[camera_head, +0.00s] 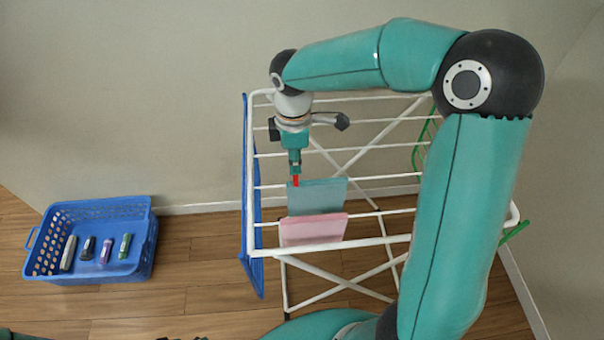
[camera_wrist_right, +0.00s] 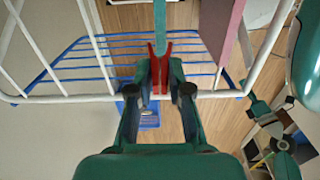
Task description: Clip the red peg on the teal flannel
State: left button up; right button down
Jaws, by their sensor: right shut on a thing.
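The red peg (camera_head: 296,181) is gripped in my right gripper (camera_head: 295,172), which points down at the left end of the teal flannel (camera_head: 320,197). The flannel hangs over a rail of the white drying rack (camera_head: 365,250). In the right wrist view the red peg (camera_wrist_right: 159,76) stands between the fingers of my right gripper (camera_wrist_right: 160,85). Its two prongs open towards the teal flannel (camera_wrist_right: 160,22), seen edge-on as a narrow strip. The strip's near end shows between the prong tips; whether they pinch it I cannot tell.
A pink flannel (camera_head: 313,230) hangs on the rail in front of the teal one. A blue basket (camera_head: 100,277) with several pegs stands on the floor at the left. The wall is close behind the rack.

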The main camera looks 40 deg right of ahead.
jog(key=shift+s, duration=0.15)
jog(key=shift+f+b, duration=1.1)
jog(key=shift+f, duration=0.4)
dwell(0.6)
dwell(0.3)
jog(key=c, duration=0.7)
grip_release()
jog(key=shift+r, duration=0.1)
jog(key=shift+s+r+p, duration=0.1)
jog(key=shift+r+p, duration=2.85)
jog(key=shift+r, duration=0.5)
